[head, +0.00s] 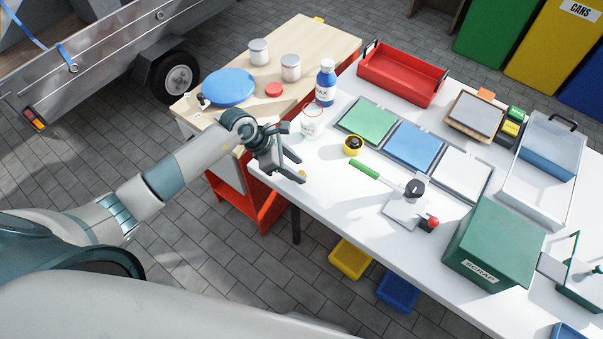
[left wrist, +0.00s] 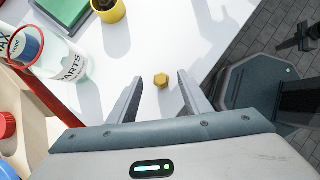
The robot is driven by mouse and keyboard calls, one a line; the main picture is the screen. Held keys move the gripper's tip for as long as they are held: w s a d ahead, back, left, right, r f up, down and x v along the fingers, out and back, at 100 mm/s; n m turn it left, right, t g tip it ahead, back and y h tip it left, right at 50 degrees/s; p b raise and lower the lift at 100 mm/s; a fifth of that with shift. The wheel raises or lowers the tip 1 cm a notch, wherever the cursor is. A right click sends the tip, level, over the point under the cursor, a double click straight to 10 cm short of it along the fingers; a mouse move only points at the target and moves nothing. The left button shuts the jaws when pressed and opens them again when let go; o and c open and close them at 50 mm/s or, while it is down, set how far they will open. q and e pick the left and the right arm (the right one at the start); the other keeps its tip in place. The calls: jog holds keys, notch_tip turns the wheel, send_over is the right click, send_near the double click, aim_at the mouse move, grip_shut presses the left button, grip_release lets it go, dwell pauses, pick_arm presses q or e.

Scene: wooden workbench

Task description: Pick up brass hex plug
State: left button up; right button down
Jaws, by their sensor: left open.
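The brass hex plug (left wrist: 161,81) is a small golden piece on the white tabletop in the left wrist view. It lies between the tips of my left gripper's fingers, with a gap to each. My left gripper (left wrist: 162,88) is open and empty. In the head view my left gripper (head: 298,168) is over the left end of the white table, and a bit of the plug (head: 302,173) shows by its fingertips. I cannot tell the exact height of the fingers above the table. My right gripper is not in view.
The table edge is close by. A green-handled tool (head: 364,169) lies to the right. The wooden bench (head: 312,38) adjoins on the left.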

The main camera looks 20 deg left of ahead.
aim_at(301, 173)
pick_arm(q)
jog(key=shift+p+x, duration=0.65)
jog(key=shift+x, duration=1.15)
jog(key=shift+s+a+f, duration=0.1)
jog(key=shift+a, duration=0.05)
grip_shut()
